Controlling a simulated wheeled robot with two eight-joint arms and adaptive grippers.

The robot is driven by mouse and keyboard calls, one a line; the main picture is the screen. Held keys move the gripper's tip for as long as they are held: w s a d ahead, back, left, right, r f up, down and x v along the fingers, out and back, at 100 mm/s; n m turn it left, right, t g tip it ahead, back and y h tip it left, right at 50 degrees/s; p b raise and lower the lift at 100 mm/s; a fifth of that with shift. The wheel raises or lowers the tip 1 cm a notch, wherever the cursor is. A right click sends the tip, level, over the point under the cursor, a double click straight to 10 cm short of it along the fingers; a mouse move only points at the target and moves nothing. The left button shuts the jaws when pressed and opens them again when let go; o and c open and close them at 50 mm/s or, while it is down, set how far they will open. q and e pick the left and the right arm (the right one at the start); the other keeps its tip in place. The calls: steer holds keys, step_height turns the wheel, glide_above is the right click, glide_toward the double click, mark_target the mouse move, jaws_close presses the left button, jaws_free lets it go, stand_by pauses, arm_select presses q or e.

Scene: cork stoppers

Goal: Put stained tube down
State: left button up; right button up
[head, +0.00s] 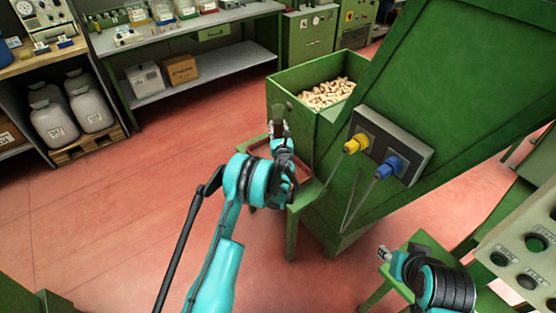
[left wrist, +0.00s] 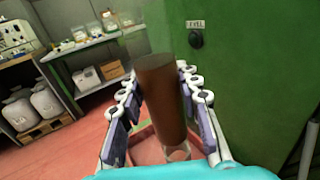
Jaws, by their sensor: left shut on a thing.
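The stained tube (left wrist: 162,100) is a dark brown cylinder with a paler, glassy lower end. In the left wrist view it stands between the fingers of my left gripper (left wrist: 160,110), tilted a little. In the head view the dark tube (head: 278,112) shows above my left gripper (head: 281,143), which is in front of the green hopper's left side. My left gripper is shut on the tube. My right gripper (head: 385,254) is at the lower right, beside the control panel; its fingers are too small to tell open from shut.
A green hopper (head: 290,110) full of cork stoppers (head: 328,93) stands close behind my left gripper. A black box with yellow and blue plugs (head: 392,147) is on the machine's side. A control panel (head: 520,255) stands at right. The red floor at left is clear.

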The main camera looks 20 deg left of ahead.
arm_select(q)
step_height(320, 180, down, 9)
steer(key=b, duration=0.3)
steer(key=shift+f, duration=0.1)
steer(key=o, duration=0.9)
steer(key=shift+c, duration=0.2)
steer(key=o, duration=0.3)
